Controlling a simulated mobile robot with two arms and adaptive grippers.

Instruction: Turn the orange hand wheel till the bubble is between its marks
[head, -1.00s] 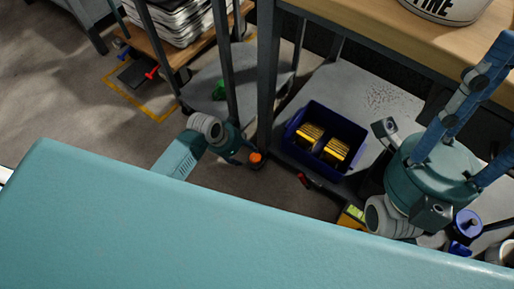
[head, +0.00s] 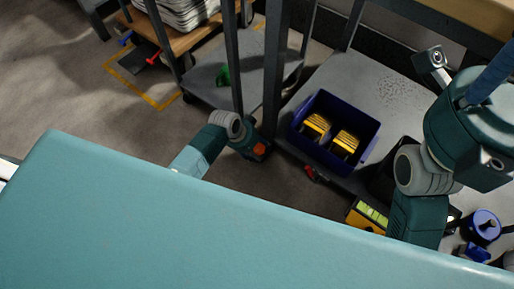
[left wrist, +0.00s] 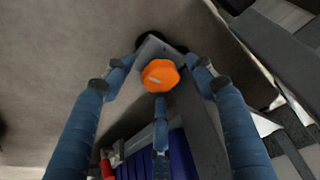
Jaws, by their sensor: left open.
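The orange hand wheel (head: 259,149) sits low by the foot of the grey post, partly covered by my left gripper (head: 254,143). In the left wrist view the wheel (left wrist: 160,75) is centred between the fingers of my left gripper (left wrist: 159,82), on a grey bracket. The fingers are spread around it, with gaps showing at the sides. A yellow level with a green vial (head: 369,212) lies right of the wheel; its bubble and marks are too small to read.
A blue bin (head: 300,143) with yellow-and-black items stands on the grey lower shelf (head: 385,95). A red item (head: 314,174) lies near the bin. A blue round part (head: 484,222) is at lower right. Grey posts rise close to the wheel. Open floor lies left.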

